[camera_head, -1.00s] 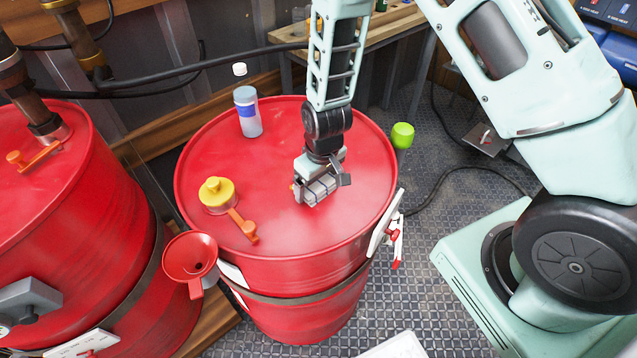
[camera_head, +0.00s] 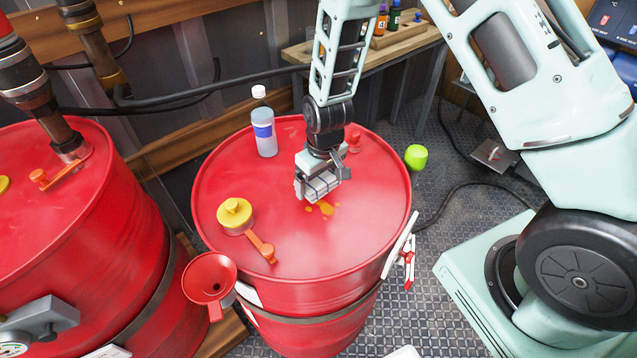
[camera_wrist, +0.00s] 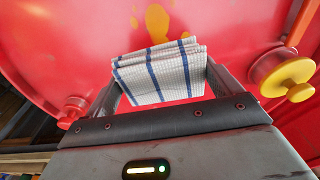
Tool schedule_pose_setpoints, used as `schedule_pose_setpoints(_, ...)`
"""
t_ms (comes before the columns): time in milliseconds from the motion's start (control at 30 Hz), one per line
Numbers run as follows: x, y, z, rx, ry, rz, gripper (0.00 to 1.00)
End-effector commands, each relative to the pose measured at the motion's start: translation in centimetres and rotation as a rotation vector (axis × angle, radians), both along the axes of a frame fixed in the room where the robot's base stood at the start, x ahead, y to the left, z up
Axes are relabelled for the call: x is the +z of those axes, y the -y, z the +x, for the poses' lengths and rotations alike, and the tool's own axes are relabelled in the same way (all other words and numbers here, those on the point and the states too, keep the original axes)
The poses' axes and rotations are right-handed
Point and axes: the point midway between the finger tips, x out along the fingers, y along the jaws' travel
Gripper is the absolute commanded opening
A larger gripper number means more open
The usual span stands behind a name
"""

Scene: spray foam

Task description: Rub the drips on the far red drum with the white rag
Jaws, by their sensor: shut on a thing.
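The red drum with the drips (camera_head: 326,209) stands in the middle of the head view; its top (camera_head: 320,245) is under my gripper (camera_head: 320,182). The drips are orange-yellow splotches just right of and below the gripper's tip. They also show in the wrist view (camera_wrist: 157,20), beyond the rag. My gripper is shut on the white rag (camera_wrist: 160,75), a folded cloth with blue stripes. The rag is close to the drum top; I cannot tell whether it touches. The gripper may hide part of the drips.
A clear bottle with a blue label (camera_head: 264,130), a yellow cap (camera_head: 234,212) with an orange lever (camera_head: 261,247) and a red cap (camera_head: 353,140) are on the drum top. A red funnel (camera_head: 209,278) hangs at its side. Another red drum (camera_head: 90,215) stands left.

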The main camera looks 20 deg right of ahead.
Motion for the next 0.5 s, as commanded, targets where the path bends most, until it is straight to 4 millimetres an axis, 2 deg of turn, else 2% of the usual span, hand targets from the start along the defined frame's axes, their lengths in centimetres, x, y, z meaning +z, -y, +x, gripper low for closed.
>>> schedule_pose_setpoints(33,0.9,0.0,0.2,0.0,0.001,0.0,0.69)
schedule_pose_setpoints(300,3.3,0.3,0.7,-0.002,0.002,0.001,0.69)
schedule_pose_setpoints(500,4.1,0.3,0.9,-0.002,0.0,0.0,0.69)
